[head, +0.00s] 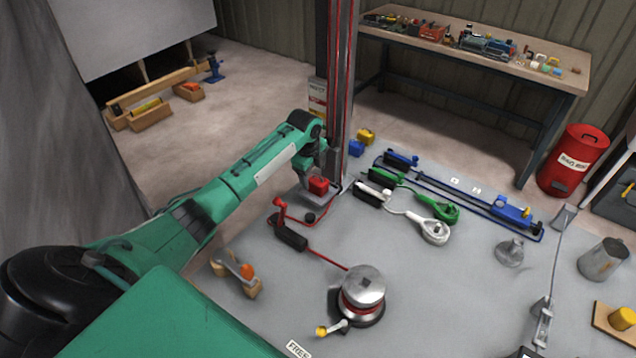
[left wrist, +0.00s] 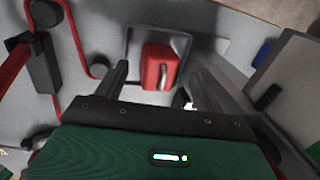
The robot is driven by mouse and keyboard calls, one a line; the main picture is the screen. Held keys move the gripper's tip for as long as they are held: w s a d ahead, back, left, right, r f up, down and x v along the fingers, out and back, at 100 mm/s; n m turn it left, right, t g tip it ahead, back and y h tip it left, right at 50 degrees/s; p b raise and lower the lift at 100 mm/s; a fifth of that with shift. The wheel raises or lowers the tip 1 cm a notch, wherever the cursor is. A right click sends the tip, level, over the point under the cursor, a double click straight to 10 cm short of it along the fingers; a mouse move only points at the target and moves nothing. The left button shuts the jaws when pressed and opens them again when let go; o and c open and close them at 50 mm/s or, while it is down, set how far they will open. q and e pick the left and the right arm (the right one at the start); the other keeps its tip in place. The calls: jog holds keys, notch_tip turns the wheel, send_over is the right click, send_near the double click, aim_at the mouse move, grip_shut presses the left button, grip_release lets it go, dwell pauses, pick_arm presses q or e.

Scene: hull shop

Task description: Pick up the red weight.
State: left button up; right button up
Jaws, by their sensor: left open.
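The red weight (head: 318,185) is a small red block standing on a grey plate at the far left of the grey deck, at the foot of a dark post. In the left wrist view the red weight (left wrist: 160,68) shows a metal handle on its side and lies just beyond and between the fingers. My left gripper (head: 314,165) is over the weight in the head view. Its fingers (left wrist: 155,88) are apart in the left wrist view, with nothing held between them. My right gripper is in neither view.
The post (head: 340,90) with red lines stands close beside the weight. A red line and black block (head: 290,237) lie in front of it. Blue and yellow weights (head: 357,148) sit behind. A winch (head: 362,290) stands nearer.

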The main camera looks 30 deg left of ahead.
pick_arm(q)
jog(key=shift+w+f, duration=0.25)
jog(key=shift+f, duration=0.9)
jog(key=c, duration=1.5)
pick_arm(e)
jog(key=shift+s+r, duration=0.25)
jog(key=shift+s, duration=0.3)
pick_arm(q)
jog(key=shift+r, duration=0.2)
